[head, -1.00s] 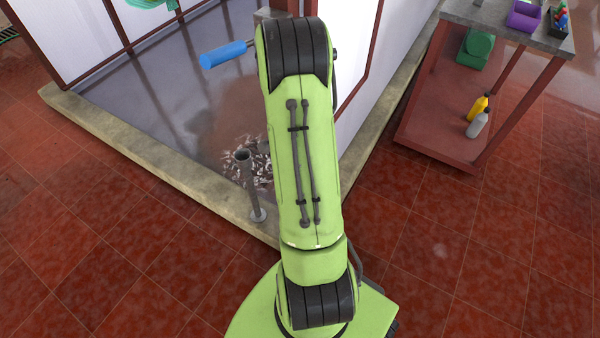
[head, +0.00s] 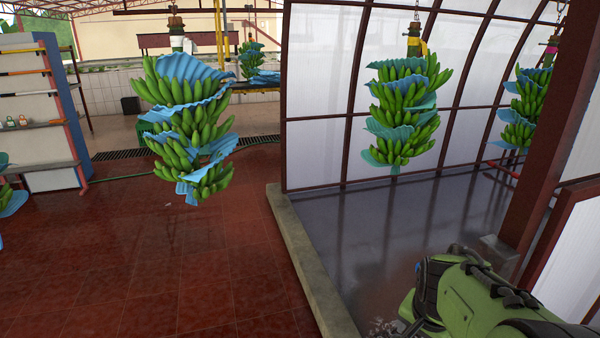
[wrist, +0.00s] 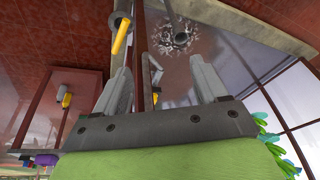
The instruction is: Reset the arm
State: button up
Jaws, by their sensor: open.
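My gripper (wrist: 160,64) shows in the wrist view with its two grey fingers apart. No object shows between the fingers. In the head view, part of my green arm (head: 470,300) is at the lower right corner, above the grey wet floor. The fingers are hidden in the head view.
In the head view, banana bunches with blue sheets hang at left (head: 187,125), centre (head: 403,110) and right (head: 525,105). A brown post (head: 555,130) stands beside my arm. A concrete curb (head: 308,265) edges the grey floor. The wrist view shows a yellow handle (wrist: 122,37) near the fingers.

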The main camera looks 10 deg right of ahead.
jog(key=s+a+r+n+t+y+p, duration=0.2)
jog(key=s+a+r+n+p, duration=0.3)
jog(key=s+a+r+n, duration=0.6)
jog(key=s+a+r+t, duration=0.1)
jog(key=a+r, duration=0.1)
jog(key=a, duration=0.2)
jog(key=shift+a+r+n, duration=0.15)
jog(key=shift+r+n, duration=0.15)
jog(key=shift+r, duration=0.05)
